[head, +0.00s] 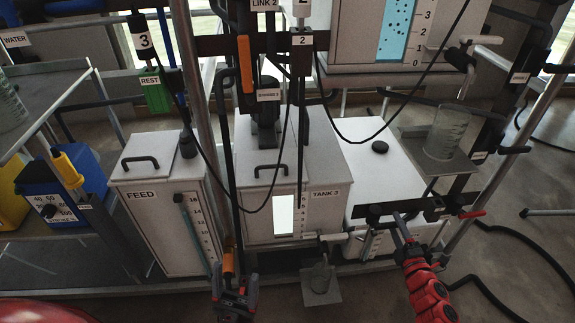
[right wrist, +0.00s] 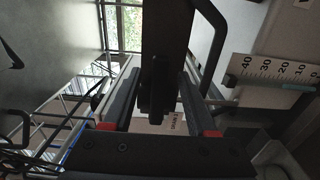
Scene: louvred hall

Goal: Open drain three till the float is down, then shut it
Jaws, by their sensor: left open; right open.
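My right gripper (head: 402,228) is at the front of the white tank (head: 382,170) at the right, just below a dark bar (head: 376,211). In the right wrist view its jaws (right wrist: 155,108) are open, with a dark bar (right wrist: 163,50) between them; I cannot tell whether they touch it. A red handle (head: 471,214) lies at the bar's right end. I cannot read which drain it belongs to. I cannot make out a float. My left gripper (head: 234,296) is open at the bottom.
A glass beaker (head: 320,277) sits on a low plate below a tap. A glass jar (head: 446,132) stands on a shelf at right. Black hoses hang across and lie on the floor.

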